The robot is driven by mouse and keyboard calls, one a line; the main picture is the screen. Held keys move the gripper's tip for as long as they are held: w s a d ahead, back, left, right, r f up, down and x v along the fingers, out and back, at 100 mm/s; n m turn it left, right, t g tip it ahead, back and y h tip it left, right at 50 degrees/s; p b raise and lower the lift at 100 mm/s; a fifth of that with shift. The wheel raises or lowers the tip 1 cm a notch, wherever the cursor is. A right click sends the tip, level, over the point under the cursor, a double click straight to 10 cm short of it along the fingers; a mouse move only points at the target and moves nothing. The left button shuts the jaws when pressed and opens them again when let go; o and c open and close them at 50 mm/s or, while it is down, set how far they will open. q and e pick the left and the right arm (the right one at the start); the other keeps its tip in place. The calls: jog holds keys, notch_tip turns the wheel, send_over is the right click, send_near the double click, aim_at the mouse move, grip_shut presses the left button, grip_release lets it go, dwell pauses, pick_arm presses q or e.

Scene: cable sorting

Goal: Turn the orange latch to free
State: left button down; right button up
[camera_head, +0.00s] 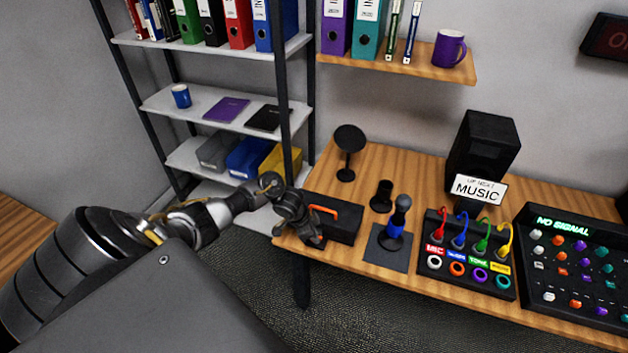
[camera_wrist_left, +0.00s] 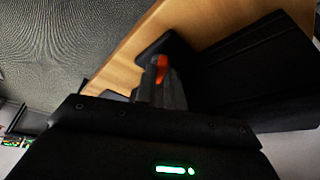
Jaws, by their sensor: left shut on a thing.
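A black box (camera_head: 338,222) sits at the left end of the wooden table, and its dark body also shows in the left wrist view (camera_wrist_left: 250,70). A bent orange bar (camera_head: 324,209) shows at the box's left side in the head view. My left gripper (camera_head: 314,236) is at that end of the box, pointing down beside it. In the left wrist view my left fingers (camera_wrist_left: 160,85) are shut on a small orange piece, the orange latch (camera_wrist_left: 162,65). The fingers hide most of it, so its turn angle is unclear. My right gripper is out of view.
A round black stand (camera_head: 348,145) is behind. A panel with coloured cables (camera_head: 465,262) and a mixer (camera_head: 575,265) fill the right. Shelves (camera_head: 225,105) stand behind.

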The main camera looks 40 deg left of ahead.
pick_arm(q)
jog(key=shift+a+m+b, duration=0.1)
jog(key=shift+m+b, duration=0.2)
jog(key=shift+m, duration=0.5)
jog(key=shift+g+h, duration=0.3)
jog(key=c, duration=1.5)
grip_release()
jog(key=shift+r, duration=0.1)
